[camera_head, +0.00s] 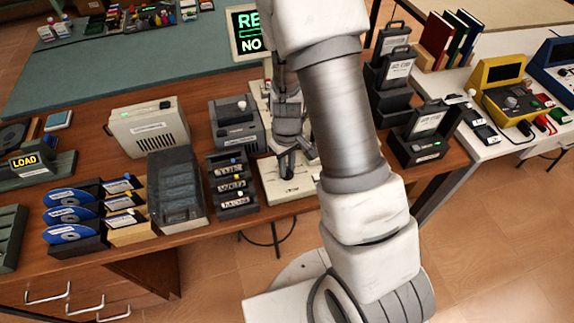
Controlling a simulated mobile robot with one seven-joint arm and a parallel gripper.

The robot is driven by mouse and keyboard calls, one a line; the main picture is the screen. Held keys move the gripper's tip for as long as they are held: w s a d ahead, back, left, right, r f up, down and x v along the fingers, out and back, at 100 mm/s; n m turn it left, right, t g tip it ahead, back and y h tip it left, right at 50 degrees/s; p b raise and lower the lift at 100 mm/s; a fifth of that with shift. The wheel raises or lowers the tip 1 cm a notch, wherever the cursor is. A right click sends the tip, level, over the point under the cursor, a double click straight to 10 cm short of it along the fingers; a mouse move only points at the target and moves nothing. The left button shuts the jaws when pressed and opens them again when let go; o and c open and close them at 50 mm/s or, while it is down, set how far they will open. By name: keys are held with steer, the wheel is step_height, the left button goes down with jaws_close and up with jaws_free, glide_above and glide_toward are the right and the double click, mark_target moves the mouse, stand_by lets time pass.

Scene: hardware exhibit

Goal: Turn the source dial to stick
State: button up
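My gripper (287,160) points down over a cream flat-based device (272,188) on the wooden bench, in the middle of the head view. The fingertips are dark and small, at or just above the device's top face. A dark part sits under them, and I cannot tell whether it is a dial or whether the fingers touch it. No dial marked source or position marked stick can be read. My arm hides the device's right side. I cannot tell whether the gripper is open or shut.
A grey box with a knob (241,105) and a beige box (149,127) stand behind left. A rack of labelled dark blocks (231,184) is close left. A dark cartridge holder (420,133) stands right. A lit sign (247,32) is behind my arm.

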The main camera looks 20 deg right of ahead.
jaws_close()
steer(key=shift+m, duration=0.4)
steer(key=m, duration=0.6)
steer(key=shift+m, duration=0.4)
steer(key=m+p, duration=0.1)
steer(key=m, duration=0.3)
steer(key=shift+m+p, duration=0.55)
steer(key=shift+m, duration=1.45)
steer(key=o, duration=0.6)
jaws_free()
